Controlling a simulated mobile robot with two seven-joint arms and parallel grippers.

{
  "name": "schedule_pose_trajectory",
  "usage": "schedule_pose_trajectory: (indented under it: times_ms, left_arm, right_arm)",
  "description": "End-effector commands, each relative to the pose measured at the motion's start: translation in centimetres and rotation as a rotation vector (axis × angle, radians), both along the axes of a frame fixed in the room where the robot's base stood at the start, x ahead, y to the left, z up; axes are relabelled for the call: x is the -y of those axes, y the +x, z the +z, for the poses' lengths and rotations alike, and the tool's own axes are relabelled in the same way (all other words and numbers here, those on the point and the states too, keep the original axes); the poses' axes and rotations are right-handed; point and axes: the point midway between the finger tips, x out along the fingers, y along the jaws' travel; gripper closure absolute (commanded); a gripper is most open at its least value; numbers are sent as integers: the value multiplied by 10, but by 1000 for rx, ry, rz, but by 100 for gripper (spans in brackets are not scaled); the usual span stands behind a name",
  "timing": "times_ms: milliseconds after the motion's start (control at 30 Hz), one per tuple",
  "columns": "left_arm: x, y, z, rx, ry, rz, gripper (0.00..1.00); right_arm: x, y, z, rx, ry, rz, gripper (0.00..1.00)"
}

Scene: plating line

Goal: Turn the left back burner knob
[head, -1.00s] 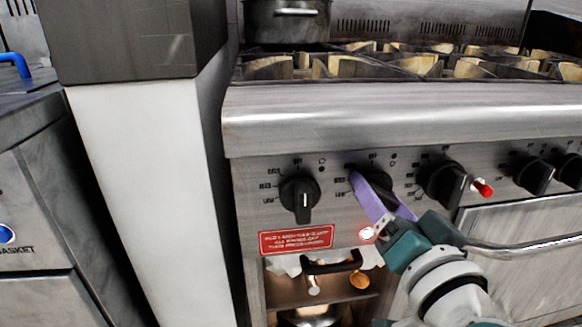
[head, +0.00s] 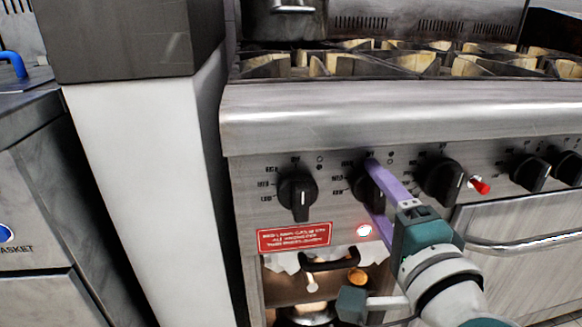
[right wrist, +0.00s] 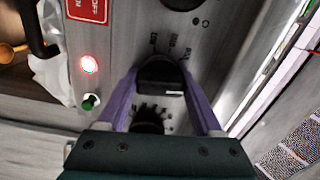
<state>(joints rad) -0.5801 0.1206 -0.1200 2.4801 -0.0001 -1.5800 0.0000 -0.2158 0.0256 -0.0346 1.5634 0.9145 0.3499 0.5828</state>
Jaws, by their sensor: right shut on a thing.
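The stove's front panel carries a row of black knobs. My right gripper (head: 371,188) is shut on the second knob from the left (head: 362,190), with one purple finger above it and one below. In the right wrist view this knob (right wrist: 160,72) sits between the two purple fingers, and its printed marks show beside it. The fingers and wrist hide part of it in the head view. The leftmost knob (head: 297,194) stands free with its grip upright. My left gripper is not in view.
The third knob (head: 442,181), with a red piece (head: 479,185) beside it, is close right of my gripper. A red warning label (head: 294,237) and a lit indicator (head: 364,231) are below. An oven handle (head: 520,246) is at lower right. A pot (head: 285,20) stands on the burners.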

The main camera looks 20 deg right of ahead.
Motion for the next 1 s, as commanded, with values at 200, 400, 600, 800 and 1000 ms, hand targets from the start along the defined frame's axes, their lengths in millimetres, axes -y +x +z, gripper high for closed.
schedule_pose_trajectory:
  times_ms: [200,400,600,800,1000]
  left_arm:
    - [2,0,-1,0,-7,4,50]
    - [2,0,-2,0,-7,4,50]
    - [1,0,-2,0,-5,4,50]
    - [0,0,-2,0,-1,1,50]
    - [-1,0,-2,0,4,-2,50]
  right_arm:
    - [0,0,0,22,88,0,89]
    - [0,0,0,31,126,0,89]
    - [0,0,0,33,137,0,88]
    - [0,0,0,33,137,0,88]
    - [0,0,0,33,136,0,15]
